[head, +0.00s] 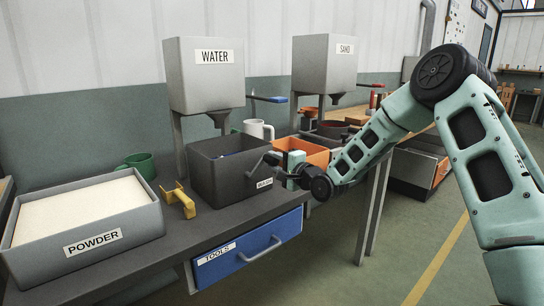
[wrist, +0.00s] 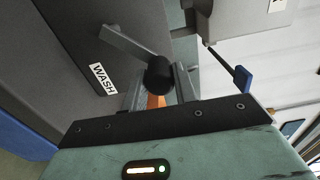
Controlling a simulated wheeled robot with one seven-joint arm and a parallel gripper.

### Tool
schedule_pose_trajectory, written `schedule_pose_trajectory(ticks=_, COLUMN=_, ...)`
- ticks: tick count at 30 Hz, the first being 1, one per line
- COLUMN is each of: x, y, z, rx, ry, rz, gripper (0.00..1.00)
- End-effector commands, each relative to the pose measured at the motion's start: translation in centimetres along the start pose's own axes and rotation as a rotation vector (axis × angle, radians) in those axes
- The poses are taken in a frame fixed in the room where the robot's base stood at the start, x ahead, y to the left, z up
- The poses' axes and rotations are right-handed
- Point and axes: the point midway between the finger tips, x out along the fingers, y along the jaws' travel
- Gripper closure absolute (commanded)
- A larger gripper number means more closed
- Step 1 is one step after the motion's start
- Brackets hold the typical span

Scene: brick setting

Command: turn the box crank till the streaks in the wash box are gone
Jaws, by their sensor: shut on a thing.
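The dark grey wash box (head: 215,178) stands on the bench under the water tank, with some blue showing inside it. Its label and grey side also show in the wrist view (wrist: 104,80). The box crank (wrist: 130,42) is a grey arm with a black knob (wrist: 159,75). My gripper (head: 284,172) is at the right side of the box. In the wrist view my gripper (wrist: 160,88) is shut on the crank knob, a finger on either side. The inside of the box is mostly hidden by its walls, so I cannot tell whether streaks show there.
A powder tray (head: 85,222) and a yellow piece (head: 179,200) lie to the left. A green mug (head: 140,165) and a white mug (head: 258,129) stand behind. The orange bin (head: 303,150) is close behind my gripper. The blue tools drawer (head: 248,250) is below.

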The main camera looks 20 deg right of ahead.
Motion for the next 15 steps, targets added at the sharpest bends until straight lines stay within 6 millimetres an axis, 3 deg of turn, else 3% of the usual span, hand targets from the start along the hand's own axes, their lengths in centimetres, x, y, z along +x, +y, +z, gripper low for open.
schedule_pose_trajectory(ticks=15, x=-0.07, y=1.15, z=-0.89, rx=0.17, ry=0.003, rz=0.003, gripper=1.0)
